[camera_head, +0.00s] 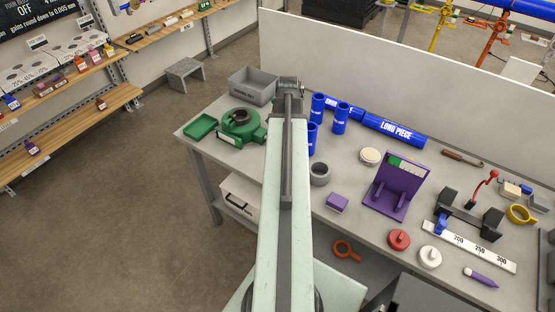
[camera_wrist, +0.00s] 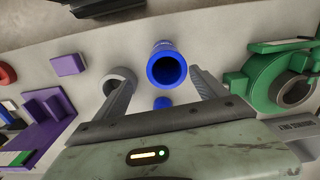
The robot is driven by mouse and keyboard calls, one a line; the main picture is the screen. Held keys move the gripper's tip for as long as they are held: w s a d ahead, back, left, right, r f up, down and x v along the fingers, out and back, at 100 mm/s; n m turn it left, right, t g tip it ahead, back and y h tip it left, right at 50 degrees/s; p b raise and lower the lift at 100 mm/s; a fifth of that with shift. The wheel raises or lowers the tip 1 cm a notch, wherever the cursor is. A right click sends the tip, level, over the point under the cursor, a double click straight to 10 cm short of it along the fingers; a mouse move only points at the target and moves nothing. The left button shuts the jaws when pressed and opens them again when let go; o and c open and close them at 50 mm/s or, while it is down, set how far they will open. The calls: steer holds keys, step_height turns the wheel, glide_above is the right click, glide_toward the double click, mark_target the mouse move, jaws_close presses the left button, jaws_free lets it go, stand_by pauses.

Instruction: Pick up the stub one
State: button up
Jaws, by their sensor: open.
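Several short blue tubes stand upright on the table: one at the back (camera_head: 317,107), one to its right (camera_head: 340,117) and one nearer (camera_head: 310,138), partly behind my arm. I cannot read which is stub one. In the wrist view, my gripper (camera_wrist: 163,76) is open and empty. A blue tube (camera_wrist: 167,68) shows its open round end between the fingertips, apart from both fingers. A second blue piece (camera_wrist: 163,103) shows lower between the fingers, mostly hidden. In the head view, the fingers cannot be made out at the arm's far end.
A green clamp-like tool (camera_head: 240,124) and green tray (camera_head: 202,126) lie left, a grey bin (camera_head: 252,86) behind. A grey ring (camera_head: 320,173), purple block (camera_head: 337,202) and purple stand (camera_head: 397,187) are right of my arm. Blue long pipe (camera_head: 393,131) lies behind.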

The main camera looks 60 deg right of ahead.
step_height(320, 180, down, 2)
steer(key=shift+w+a+f+b, duration=0.1)
steer(key=shift+w+f+b, duration=0.1)
steer(key=shift+b, duration=0.85)
steer(key=shift+w+a+f, duration=0.1)
steer(key=shift+w, duration=0.05)
steer(key=shift+f+b, duration=0.3)
steer(key=shift+b, duration=0.1)
steer(key=f+b, duration=0.4)
steer(key=shift+w+a+f+b, duration=0.25)
steer(key=shift+f+b, duration=0.15)
steer(key=shift+r, duration=0.2)
steer(key=c, duration=1.7)
steer(key=shift+o, duration=0.2)
steer(key=shift+r+p, duration=0.1)
steer(key=shift+p, duration=0.2)
